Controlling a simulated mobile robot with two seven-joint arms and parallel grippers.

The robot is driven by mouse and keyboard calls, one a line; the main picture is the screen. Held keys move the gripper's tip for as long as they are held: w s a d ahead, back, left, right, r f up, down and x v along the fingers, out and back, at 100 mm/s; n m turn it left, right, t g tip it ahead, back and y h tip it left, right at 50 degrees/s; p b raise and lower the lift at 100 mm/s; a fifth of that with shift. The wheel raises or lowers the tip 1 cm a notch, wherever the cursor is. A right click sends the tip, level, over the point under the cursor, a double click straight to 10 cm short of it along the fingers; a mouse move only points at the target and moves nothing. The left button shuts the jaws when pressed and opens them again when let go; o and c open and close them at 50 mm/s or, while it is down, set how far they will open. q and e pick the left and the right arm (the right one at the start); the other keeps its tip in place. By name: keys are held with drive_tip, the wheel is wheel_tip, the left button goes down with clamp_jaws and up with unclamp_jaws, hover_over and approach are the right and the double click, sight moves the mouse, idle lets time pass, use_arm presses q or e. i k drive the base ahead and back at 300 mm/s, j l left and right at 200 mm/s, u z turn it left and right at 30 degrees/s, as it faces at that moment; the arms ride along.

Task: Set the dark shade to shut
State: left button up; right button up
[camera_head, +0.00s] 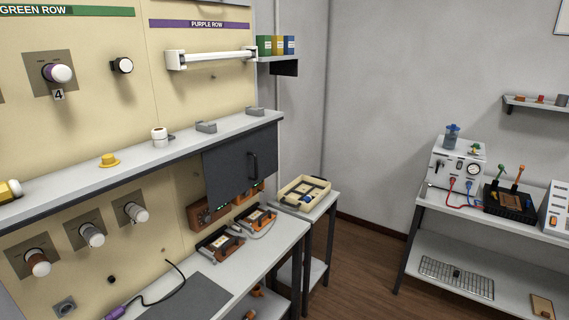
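A dark grey panel (225,171) hangs below the front edge of the long wall shelf; it appears to be the dark shade. It has a black vertical handle (252,166) near its right side. Its lower edge ends above the workbench, and some orange-brown devices (210,212) show below it. What lies directly behind the panel is hidden. Neither of my grippers is in view, and nothing touches the panel.
The long shelf (80,179) carries small yellow, white and grey parts. The workbench (262,262) below holds devices and a cable. A small table with a cream tray (304,192) stands beyond it. Wooden floor (362,254) is clear towards the right bench (505,218).

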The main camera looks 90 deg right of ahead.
sight(233, 167)
drive_tip(key=z, duration=2.9)
drive_tip(key=i+l+u, duration=0.55)
drive_tip(key=l, duration=0.3)
